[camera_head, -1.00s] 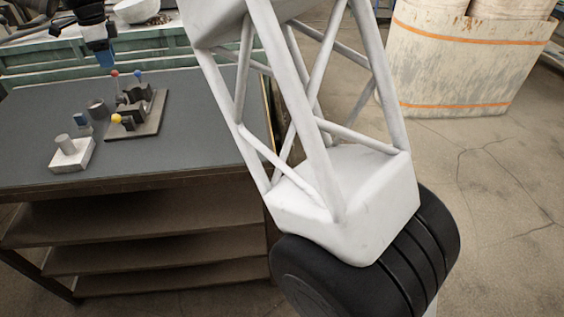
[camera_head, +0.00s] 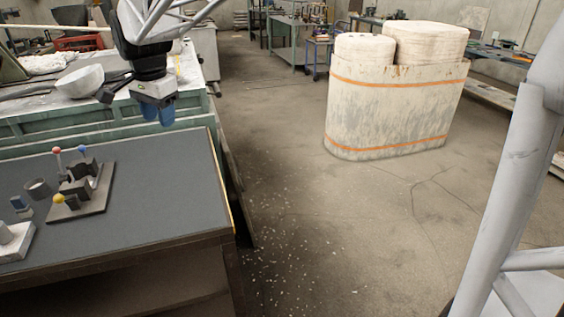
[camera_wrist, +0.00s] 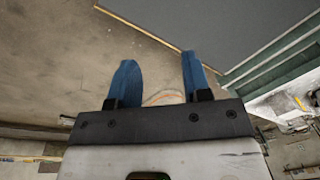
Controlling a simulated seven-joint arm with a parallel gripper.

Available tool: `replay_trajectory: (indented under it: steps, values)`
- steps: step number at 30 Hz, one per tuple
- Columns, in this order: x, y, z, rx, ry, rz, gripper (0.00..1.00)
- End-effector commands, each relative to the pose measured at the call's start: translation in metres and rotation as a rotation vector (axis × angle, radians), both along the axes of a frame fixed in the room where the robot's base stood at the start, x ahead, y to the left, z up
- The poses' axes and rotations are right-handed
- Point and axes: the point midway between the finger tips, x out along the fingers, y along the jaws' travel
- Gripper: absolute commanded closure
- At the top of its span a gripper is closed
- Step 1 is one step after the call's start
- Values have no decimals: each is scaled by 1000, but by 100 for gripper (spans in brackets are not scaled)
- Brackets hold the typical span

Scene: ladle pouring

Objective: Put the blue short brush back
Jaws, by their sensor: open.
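No blue short brush can be made out for sure. My gripper (camera_head: 158,112) is open, with blue fingers pointing down, above the table's far right corner and well away from that piece. In the wrist view my gripper (camera_wrist: 158,68) shows both blue fingers apart with nothing between them; the floor and a table edge lie beyond.
A dark fixture (camera_head: 82,188) with coloured ball knobs and a pale block (camera_head: 12,240) stand on the table. A white bowl (camera_head: 80,82) sits on the green bench behind. White bits (camera_head: 290,245) are scattered on the floor. A large pale container (camera_head: 385,110) stands beyond.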

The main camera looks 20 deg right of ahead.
Motion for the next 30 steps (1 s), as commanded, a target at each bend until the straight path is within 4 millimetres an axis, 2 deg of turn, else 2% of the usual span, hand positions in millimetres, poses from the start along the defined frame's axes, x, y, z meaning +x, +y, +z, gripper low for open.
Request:
replay_trajectory:
  steps: [1, 3, 12, 21, 30]
  values:
    - [-12, -15, 1, -2, -6, 21, 56]
    - [-26, -33, 0, -9, -13, 58, 56]
    - [-91, -101, -12, -37, -43, 217, 56]
    - [-162, -157, -32, -71, -71, 374, 56]
    - [-236, -200, -63, -115, -97, 532, 56]
